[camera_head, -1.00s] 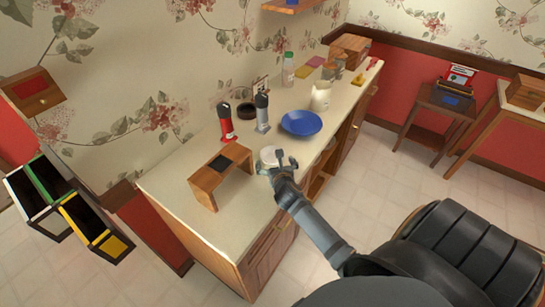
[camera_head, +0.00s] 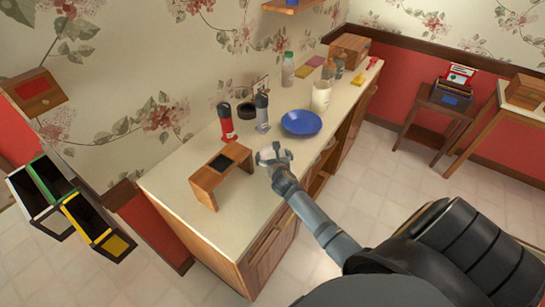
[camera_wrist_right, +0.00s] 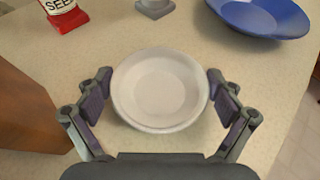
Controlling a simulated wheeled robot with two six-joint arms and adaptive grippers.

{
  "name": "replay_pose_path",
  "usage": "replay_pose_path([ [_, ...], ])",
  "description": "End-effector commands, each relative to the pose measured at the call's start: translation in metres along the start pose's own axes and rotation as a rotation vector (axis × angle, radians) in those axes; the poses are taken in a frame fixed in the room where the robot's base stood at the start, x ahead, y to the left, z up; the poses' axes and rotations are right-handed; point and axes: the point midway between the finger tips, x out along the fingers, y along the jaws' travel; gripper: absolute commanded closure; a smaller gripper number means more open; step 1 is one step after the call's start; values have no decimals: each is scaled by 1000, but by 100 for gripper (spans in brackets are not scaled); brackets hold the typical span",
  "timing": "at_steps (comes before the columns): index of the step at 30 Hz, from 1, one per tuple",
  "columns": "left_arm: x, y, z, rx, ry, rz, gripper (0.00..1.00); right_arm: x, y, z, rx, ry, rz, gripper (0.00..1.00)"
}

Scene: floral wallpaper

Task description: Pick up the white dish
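The white dish (camera_wrist_right: 160,88) is a round, shallow, empty bowl. In the right wrist view it sits between the two fingers of my right gripper (camera_wrist_right: 160,82), one fingertip close beside each side of its rim. The fingers are spread wide, and I cannot tell whether they touch the rim. In the head view my right gripper (camera_head: 274,156) is down at the counter and mostly covers the dish. My left gripper is not in view.
The dish's spot is on the cream counter (camera_head: 222,226). A wooden stand (camera_head: 205,184) is to the left and a blue plate (camera_head: 301,122) behind right. A red bottle (camera_head: 226,122), a grey bottle (camera_head: 262,112) and a cream jug (camera_head: 321,95) stand farther back.

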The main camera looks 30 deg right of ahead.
Motion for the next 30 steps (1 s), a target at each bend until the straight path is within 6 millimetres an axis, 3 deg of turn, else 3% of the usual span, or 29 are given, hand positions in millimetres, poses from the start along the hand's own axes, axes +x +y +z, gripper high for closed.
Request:
replay_pose_path([
  [2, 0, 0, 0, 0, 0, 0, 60, 0, 0, -1, 0, 1, 0, 39],
  [11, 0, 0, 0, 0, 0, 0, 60, -1, 0, 2, 1, 1, -1, 40],
  [17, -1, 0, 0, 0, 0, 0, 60, -11, 0, 28, 0, -4, 0, 40],
  [24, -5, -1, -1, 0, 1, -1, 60, -64, -38, 70, -12, -4, 1, 40],
  [30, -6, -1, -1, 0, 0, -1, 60, -103, -72, 78, -16, 2, 2, 40],
])
